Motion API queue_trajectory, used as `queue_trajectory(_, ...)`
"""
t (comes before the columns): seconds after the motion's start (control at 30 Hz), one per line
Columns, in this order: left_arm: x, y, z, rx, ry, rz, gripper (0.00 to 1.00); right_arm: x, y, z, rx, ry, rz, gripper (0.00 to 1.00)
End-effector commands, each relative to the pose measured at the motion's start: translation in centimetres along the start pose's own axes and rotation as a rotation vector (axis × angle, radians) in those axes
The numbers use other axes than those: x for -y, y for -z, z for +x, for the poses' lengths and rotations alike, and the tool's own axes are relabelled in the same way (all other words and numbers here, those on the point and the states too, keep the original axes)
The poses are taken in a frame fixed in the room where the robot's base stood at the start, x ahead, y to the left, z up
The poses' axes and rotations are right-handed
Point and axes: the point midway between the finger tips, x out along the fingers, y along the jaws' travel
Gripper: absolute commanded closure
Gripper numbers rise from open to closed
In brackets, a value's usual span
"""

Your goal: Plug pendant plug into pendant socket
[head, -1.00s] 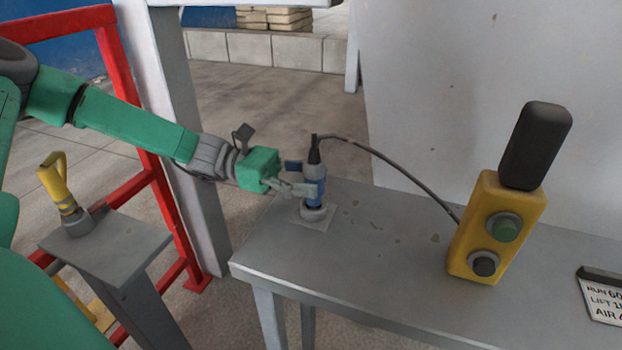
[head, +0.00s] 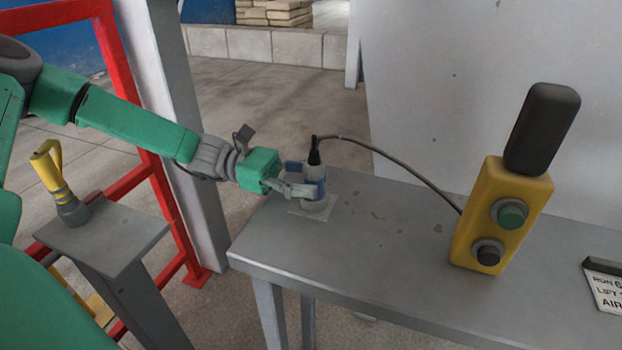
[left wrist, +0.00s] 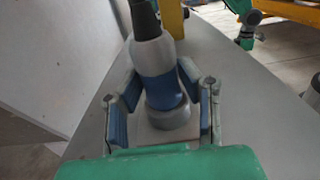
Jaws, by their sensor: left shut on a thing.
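The pendant plug (head: 314,166) is a grey and blue cylinder with a black tip on top, and a dark cable runs from it. It stands upright at the pendant socket (head: 313,206), a grey round fitting on a square plate on the bench. My left gripper (head: 307,181) is shut on the plug from the left side. In the left wrist view the plug (left wrist: 153,57) stands between the blue finger pads, its lower end meeting the grey socket ring (left wrist: 168,117); how deep it sits is hidden.
The yellow pendant box (head: 503,215) with green and black buttons and a black handle stands on the grey bench (head: 390,235), linked by the cable. A yellow tool (head: 60,185) stands on a small grey stand at left. A red frame (head: 150,150) is behind my arm.

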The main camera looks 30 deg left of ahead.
Motion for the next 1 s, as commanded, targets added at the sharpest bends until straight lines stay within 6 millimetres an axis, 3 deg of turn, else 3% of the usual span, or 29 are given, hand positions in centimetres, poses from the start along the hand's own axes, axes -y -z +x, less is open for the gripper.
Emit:
queue_trajectory(0.17, 0.0, 0.5, 0.0, 0.001, 0.000, 0.001, 1.00, 0.0, 0.0, 0.4, 0.000, 0.000, 0.000, 0.60)
queue_trajectory(0.2, 0.0, 0.5, 0.0, 0.000, 0.001, 0.001, 0.62, 0.0, 0.0, 0.4, 0.000, 0.000, 0.000, 0.60)
queue_trajectory(0.27, 0.0, 0.4, 0.0, 0.000, 0.000, 0.001, 0.44, 0.0, 0.0, 0.3, 0.000, 0.000, 0.000, 0.60)
queue_trajectory(0.67, -0.1, 0.4, -0.6, 0.000, -0.002, 0.001, 0.44, -0.1, -0.2, 0.3, -0.002, 0.001, 0.000, 0.60)
queue_trajectory(0.77, -0.1, 0.4, -1.9, 0.001, -0.004, 0.003, 0.44, -0.1, -0.2, 0.3, -0.002, 0.001, 0.000, 0.60)
queue_trajectory(1.0, -0.3, 0.4, -7.2, 0.004, -0.005, 0.005, 0.44, 0.0, -0.2, 0.3, -0.002, 0.001, 0.000, 0.60)
